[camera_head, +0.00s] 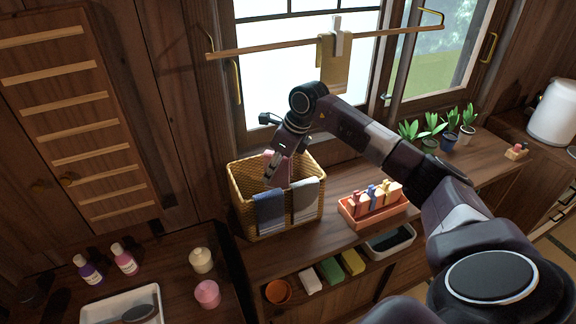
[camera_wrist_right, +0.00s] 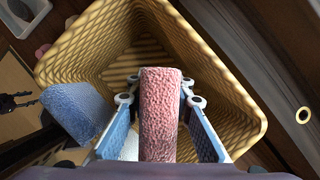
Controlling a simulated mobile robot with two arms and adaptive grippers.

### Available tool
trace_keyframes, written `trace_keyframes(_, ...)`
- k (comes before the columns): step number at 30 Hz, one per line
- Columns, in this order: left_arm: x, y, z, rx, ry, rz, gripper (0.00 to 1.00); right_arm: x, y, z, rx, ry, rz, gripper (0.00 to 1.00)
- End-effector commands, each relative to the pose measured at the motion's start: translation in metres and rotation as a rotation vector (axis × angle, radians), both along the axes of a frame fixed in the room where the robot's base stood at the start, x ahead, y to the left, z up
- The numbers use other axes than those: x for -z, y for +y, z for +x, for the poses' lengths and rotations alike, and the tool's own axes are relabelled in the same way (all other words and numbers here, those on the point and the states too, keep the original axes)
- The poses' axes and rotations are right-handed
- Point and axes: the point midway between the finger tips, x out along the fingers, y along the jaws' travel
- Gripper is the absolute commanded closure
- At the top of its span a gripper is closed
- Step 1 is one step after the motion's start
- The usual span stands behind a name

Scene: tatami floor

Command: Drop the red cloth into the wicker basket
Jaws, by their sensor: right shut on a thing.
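The wicker basket (camera_head: 238,190) stands on the wooden counter below the window, and its woven inside fills much of the right wrist view (camera_wrist_right: 205,50). My right gripper (camera_head: 272,180) points down into the basket's opening. It is shut on the red cloth (camera_wrist_right: 160,105), a pinkish-red textured strip between the two fingers. In the head view the cloth (camera_head: 282,168) shows partly behind the gripper. I cannot tell whether it touches the basket's bottom. A blue cloth (camera_head: 270,212) and a grey cloth (camera_head: 306,202) hang over the basket's front rim. My left gripper is not in view.
An orange box with bottles (camera_head: 362,222) stands right of the basket. Potted plants (camera_head: 430,143) stand farther right. A rail (camera_head: 260,49) with a yellow cloth (camera_head: 333,70) hangs above. Bottles and a white tray (camera_head: 128,306) are at the lower left.

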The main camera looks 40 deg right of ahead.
Motion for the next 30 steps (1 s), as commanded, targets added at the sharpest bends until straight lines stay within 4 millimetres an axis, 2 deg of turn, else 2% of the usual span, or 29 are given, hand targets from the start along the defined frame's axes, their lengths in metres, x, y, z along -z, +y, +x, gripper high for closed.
trace_keyframes(2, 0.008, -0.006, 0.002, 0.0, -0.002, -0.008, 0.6, 0.012, 0.007, 0.001, -0.004, 0.002, 0.008, 1.0)
trace_keyframes(5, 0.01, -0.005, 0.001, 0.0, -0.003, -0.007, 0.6, 0.016, 0.01, 0.003, -0.004, 0.0, 0.006, 1.0)
trace_keyframes(12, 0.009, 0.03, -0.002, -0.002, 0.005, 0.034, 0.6, 0.015, 0.009, 0.003, -0.003, 0.0, 0.005, 1.0)
trace_keyframes(15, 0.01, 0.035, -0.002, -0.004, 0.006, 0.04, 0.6, 0.017, 0.009, 0.003, -0.003, 0.0, 0.005, 1.0)
trace_keyframes(19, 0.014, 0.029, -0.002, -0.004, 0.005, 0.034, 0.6, 0.022, 0.009, 0.003, -0.003, 0.001, 0.003, 1.0)
trace_keyframes(25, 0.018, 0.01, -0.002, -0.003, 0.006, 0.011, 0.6, 0.028, 0.009, 0.003, -0.003, 0.001, 0.003, 1.0)
trace_keyframes(29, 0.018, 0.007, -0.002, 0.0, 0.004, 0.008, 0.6, 0.028, 0.009, 0.003, -0.003, 0.001, 0.003, 1.0)
trace_keyframes(30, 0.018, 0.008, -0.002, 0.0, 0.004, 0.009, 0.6, 0.028, 0.009, 0.003, -0.003, 0.001, 0.003, 0.77)
